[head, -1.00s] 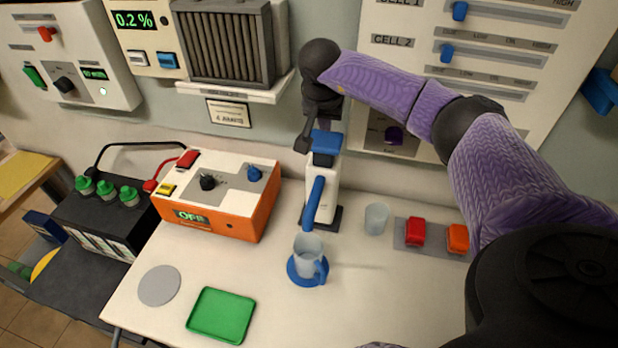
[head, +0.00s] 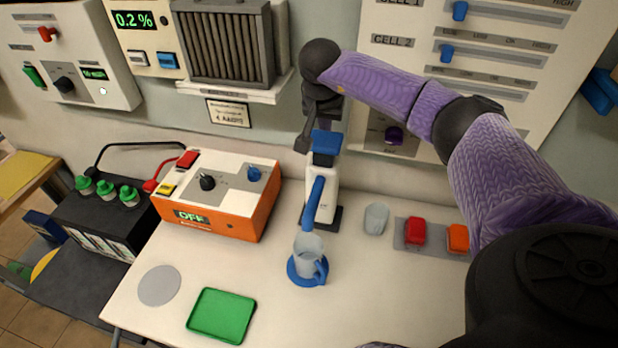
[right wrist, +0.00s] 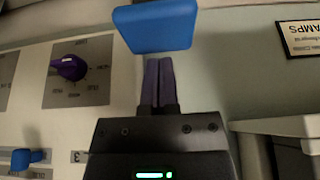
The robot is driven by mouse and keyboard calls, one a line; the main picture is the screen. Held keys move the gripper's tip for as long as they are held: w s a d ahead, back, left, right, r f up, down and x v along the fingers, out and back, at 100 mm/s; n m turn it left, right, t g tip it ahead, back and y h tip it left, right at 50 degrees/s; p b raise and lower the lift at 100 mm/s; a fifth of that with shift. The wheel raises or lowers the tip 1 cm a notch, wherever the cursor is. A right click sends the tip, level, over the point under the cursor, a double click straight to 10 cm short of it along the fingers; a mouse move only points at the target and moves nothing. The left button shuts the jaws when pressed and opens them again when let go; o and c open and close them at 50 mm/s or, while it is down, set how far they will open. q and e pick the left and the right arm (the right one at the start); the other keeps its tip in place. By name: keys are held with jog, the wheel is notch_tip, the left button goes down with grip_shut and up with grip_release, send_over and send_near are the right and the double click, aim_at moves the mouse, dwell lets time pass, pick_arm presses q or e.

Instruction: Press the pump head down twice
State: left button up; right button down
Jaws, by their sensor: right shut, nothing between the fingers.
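The pump is a white bottle (head: 325,206) with a blue pump head (head: 326,143) and a long blue spout (head: 314,201). It stands upright on a dark base. A clear cup with a blue handle (head: 308,254) stands on a blue disc below the spout. My right gripper is above the pump head, its fingertips hard to make out in the head view. In the right wrist view my right gripper (right wrist: 158,62) is shut and empty, its purple fingertips at the edge of the blue head (right wrist: 153,27). I cannot tell whether they touch. My left gripper is out of view.
An orange charger box (head: 217,205) stands left of the pump. A small clear cup (head: 376,217) and a grey plate (head: 401,234) with red and orange blocks are to the right. A green tray (head: 221,315) and a grey disc (head: 160,286) lie at the front left.

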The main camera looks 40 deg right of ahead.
aim_at(324, 141)
jog(key=shift+f, duration=0.1)
dwell(0.3)
jog(key=shift+f+b, duration=0.6)
jog(key=shift+f, duration=0.3)
jog(key=shift+f+b, duration=1.25)
jog(key=shift+f, duration=0.75)
jog(key=shift+r, duration=0.15)
notch_tip(324, 141, up, 6)
jog(key=p, duration=0.5)
jog(key=shift+f, duration=0.3)
